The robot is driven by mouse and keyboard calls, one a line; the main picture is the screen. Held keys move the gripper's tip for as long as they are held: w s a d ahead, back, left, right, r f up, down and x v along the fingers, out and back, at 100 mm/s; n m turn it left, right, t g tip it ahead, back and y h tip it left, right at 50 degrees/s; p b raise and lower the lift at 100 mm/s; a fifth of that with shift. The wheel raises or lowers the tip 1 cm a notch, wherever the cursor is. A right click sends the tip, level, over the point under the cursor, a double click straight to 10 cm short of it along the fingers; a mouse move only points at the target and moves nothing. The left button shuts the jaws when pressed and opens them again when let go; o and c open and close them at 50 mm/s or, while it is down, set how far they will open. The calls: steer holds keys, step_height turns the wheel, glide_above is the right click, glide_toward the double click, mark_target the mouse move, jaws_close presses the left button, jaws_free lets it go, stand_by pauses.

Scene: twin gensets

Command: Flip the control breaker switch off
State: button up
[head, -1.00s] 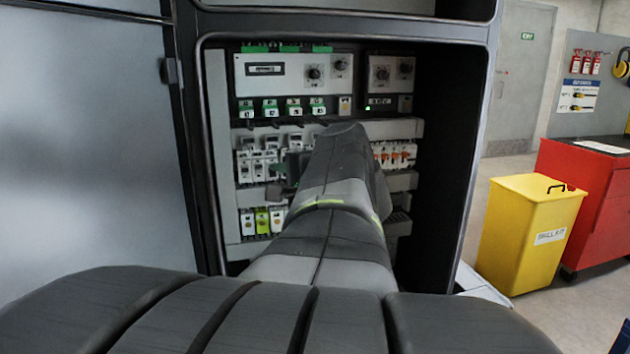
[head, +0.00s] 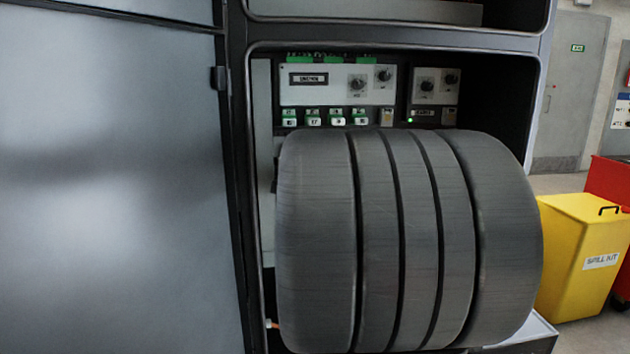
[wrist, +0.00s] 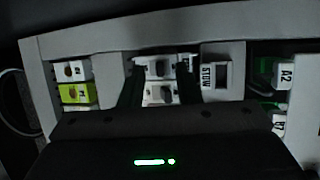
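In the wrist view, a white breaker module (wrist: 160,68) with dark toggles sits in a row inside the cabinet. The frames do not show clearly whether it is the control breaker, and its label is too dark to read. My gripper (wrist: 159,82) is open, with one dark finger on each side of this module, close to its face. I cannot tell whether the fingers touch it. In the head view, my arm hides the gripper and the lower breaker rows.
A yellow-green module (wrist: 77,94) is left of the fingers, and a module marked STUW (wrist: 215,77) is right. In the head view are the upper control panel (head: 310,95), the cabinet door (head: 110,180) at left, and a yellow spill kit bin (head: 580,255) at right.

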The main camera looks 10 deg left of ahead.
steer(key=shift+w+a, duration=0.1)
steer(key=shift+c, duration=0.4)
jaws_close()
